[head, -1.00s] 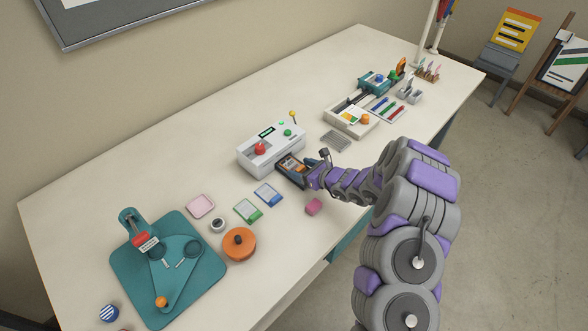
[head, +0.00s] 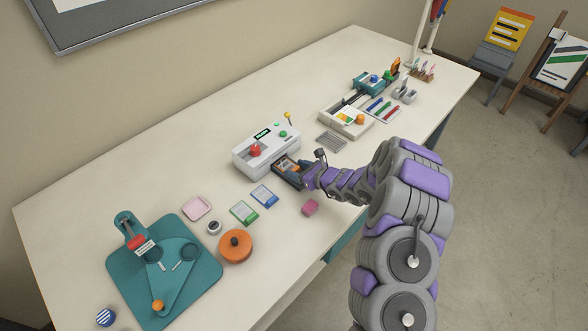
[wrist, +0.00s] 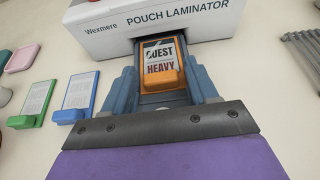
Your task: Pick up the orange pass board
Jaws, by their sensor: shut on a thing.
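The orange pass board (wrist: 162,60), printed "GUEST HEAVY", lies in the dark tray at the mouth of the white pouch laminator (wrist: 135,24). It has a raised orange block at its near end. In the head view the board (head: 288,166) shows small in front of the laminator (head: 266,147). My gripper (wrist: 166,86) reaches in from the near side, its blue fingers on both sides of the board's near end, shut on it. The exact contact is partly hidden by the fingers. In the head view my gripper (head: 303,176) is at the tray.
A green-edged card (wrist: 36,104) and a blue-edged card (wrist: 80,98) lie left of the gripper. A pink block (head: 311,207) sits near the table's front edge. A grey ribbed rack (head: 331,141) lies to the right. An orange round knob-topped disc (head: 236,247) and a teal board (head: 200,280) lie left.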

